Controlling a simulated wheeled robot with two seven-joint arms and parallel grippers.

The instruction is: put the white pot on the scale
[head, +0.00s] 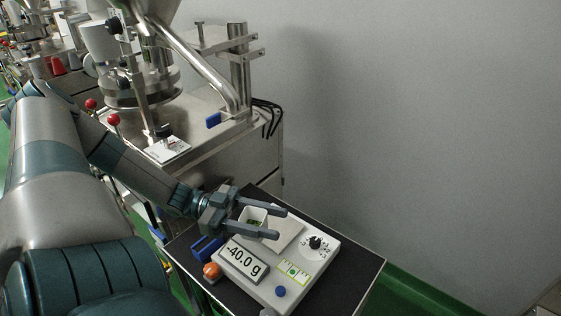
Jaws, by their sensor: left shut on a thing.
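The white pot (246,214) is a small square cup with something dark green inside. My left gripper (281,223) is shut on it, with one finger along each side. The pot is beside the left edge of the scale's bare square plate (287,236). I cannot tell whether the pot touches the scale. The white scale (314,266) stands on a dark tabletop, and its display (243,261) reads -40.0 g. The gripper fingers hide part of the pot. My right gripper is not in view.
A steel machine (185,110) with red-knobbed levers stands behind, on the left. A blue holder (206,248) and an orange knob (212,271) are left of the scale. The dark tabletop (352,273) is bare at the right. A grey wall rises behind.

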